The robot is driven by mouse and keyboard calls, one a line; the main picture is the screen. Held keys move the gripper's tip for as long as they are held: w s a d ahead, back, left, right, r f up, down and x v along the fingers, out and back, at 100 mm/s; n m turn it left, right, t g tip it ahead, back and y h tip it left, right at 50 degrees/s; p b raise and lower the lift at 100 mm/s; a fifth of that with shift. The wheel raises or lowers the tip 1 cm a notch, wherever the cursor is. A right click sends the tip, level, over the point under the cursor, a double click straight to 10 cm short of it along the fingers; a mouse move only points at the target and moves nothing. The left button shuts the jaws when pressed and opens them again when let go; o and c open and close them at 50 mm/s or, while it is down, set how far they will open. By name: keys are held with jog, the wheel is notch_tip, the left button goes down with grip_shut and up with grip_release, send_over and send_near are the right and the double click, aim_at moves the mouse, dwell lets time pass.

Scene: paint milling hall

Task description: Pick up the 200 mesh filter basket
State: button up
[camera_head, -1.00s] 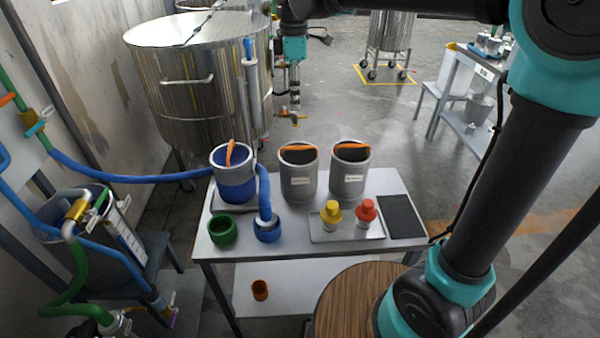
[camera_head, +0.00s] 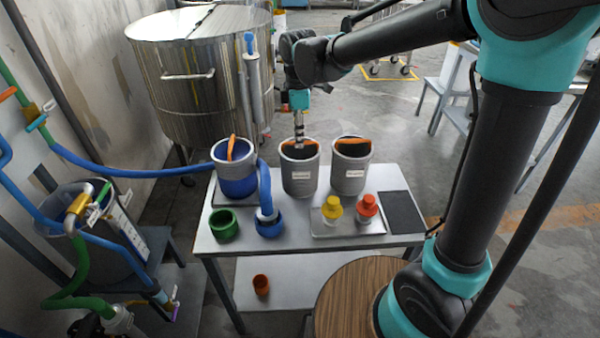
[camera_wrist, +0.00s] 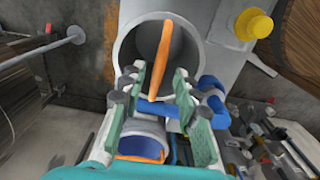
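Two grey cylindrical baskets with orange handles and white labels stand on the table, a middle one (camera_head: 300,182) and a right one (camera_head: 349,180). The label print is too small to read, so I cannot tell which is 200 mesh. My gripper (camera_head: 299,143) points down at the middle basket's top, close to its orange handle (camera_head: 300,150). In the wrist view my gripper (camera_wrist: 171,75) is open, its two padded fingers spread apart. A grey basket (camera_wrist: 121,48) lies beyond the fingertips, its orange handle (camera_wrist: 162,50) near the gap. I cannot tell whether the fingers touch it.
A blue-and-grey vessel (camera_head: 236,185) with an orange handle stands left of the baskets. A steel tank (camera_head: 200,90) stands behind.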

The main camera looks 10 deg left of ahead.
notch_tip(320, 180, down, 3)
jog(key=shift+w+d+f, duration=0.1)
jog(key=shift+w, duration=0.05)
grip_shut()
dwell(0.5)
